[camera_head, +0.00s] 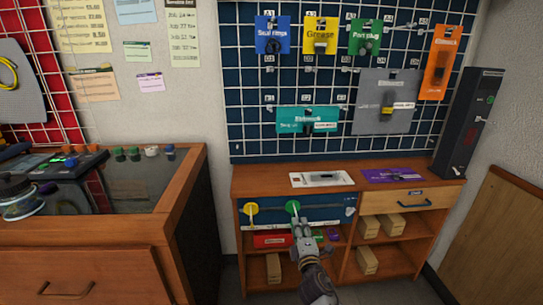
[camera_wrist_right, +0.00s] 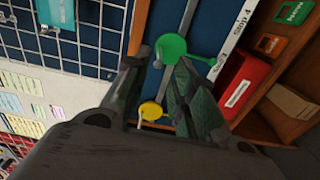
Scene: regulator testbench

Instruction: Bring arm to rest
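My right arm reaches up from the bottom of the head view to the front of a wooden cabinet (camera_head: 352,195). Its gripper (camera_head: 301,228) is just below a green round handle (camera_head: 292,206) on a blue panel. In the right wrist view the two dark fingers of this gripper (camera_wrist_right: 158,68) are spread apart, with nothing held between them. The green handle (camera_wrist_right: 171,48) shows just beyond the fingertips; whether they touch it I cannot tell. A yellow round handle (camera_wrist_right: 151,111) shows past the fingers. My left gripper is not in view.
The cabinet shelves hold a red box (camera_head: 271,240) and several wooden blocks (camera_head: 368,227). A black upright box (camera_head: 467,125) stands at right. A glass-topped wooden counter (camera_head: 143,188) is at left.

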